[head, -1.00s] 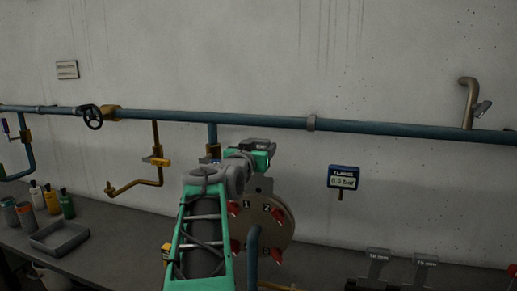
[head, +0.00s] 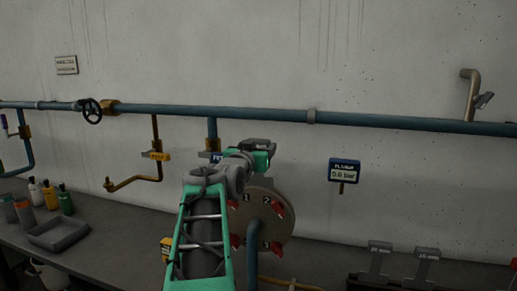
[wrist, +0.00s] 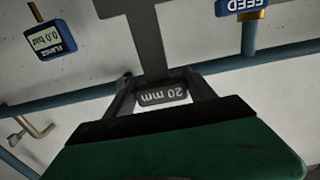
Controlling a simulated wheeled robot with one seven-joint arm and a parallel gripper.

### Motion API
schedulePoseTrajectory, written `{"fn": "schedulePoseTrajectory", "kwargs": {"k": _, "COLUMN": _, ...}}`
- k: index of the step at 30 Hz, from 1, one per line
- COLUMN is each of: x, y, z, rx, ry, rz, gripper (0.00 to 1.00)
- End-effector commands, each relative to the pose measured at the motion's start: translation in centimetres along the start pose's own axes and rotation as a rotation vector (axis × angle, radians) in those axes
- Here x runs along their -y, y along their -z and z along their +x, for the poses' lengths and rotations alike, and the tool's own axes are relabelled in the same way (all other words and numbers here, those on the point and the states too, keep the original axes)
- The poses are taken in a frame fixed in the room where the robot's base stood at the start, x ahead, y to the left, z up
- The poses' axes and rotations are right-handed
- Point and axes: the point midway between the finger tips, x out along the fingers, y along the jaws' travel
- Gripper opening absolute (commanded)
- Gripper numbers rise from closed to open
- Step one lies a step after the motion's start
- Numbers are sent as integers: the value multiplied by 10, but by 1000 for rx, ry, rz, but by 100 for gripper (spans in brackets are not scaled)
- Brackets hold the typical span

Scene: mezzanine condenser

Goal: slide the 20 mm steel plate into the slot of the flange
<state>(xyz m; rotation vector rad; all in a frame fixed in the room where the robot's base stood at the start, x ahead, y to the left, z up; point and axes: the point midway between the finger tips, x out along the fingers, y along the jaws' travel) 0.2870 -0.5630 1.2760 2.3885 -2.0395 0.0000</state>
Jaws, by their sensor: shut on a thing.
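My gripper (wrist: 160,82) is shut on the labelled tab of the 20 mm steel plate (wrist: 146,42). The tab's "20 mm" reads upside down between the two fingers in the wrist view. The plate's grey stem runs up to a wider part cut off by the top edge there. The flange (head: 262,223) is a round tan disc with red clamps and numbers, standing behind my arm in the head view. My wrist is above the flange's top.
Two other tagged plates (head: 380,258) (head: 426,263) stand in a rack at the lower right. A pressure display (head: 344,172) hangs right of the flange. A blue pipe (head: 400,126) runs along the wall. A grey tray (head: 58,236) and several bottles (head: 50,197) stand at left.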

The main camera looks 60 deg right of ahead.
Motion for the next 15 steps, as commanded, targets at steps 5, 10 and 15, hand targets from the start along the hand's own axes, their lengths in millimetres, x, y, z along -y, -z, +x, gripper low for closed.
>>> {"fn": "schedulePoseTrajectory", "kwargs": {"k": 5, "x": 0, "y": -4, "z": 0, "rx": -3, "ry": 0, "rz": 1, "gripper": 7}}
{"fn": "schedulePoseTrajectory", "kwargs": {"k": 10, "x": 0, "y": -8, "z": 0, "rx": -3, "ry": 0, "rz": 1, "gripper": 7}}
{"fn": "schedulePoseTrajectory", "kwargs": {"k": 15, "x": 0, "y": -12, "z": 0, "rx": -3, "ry": 0, "rz": 1, "gripper": 7}}
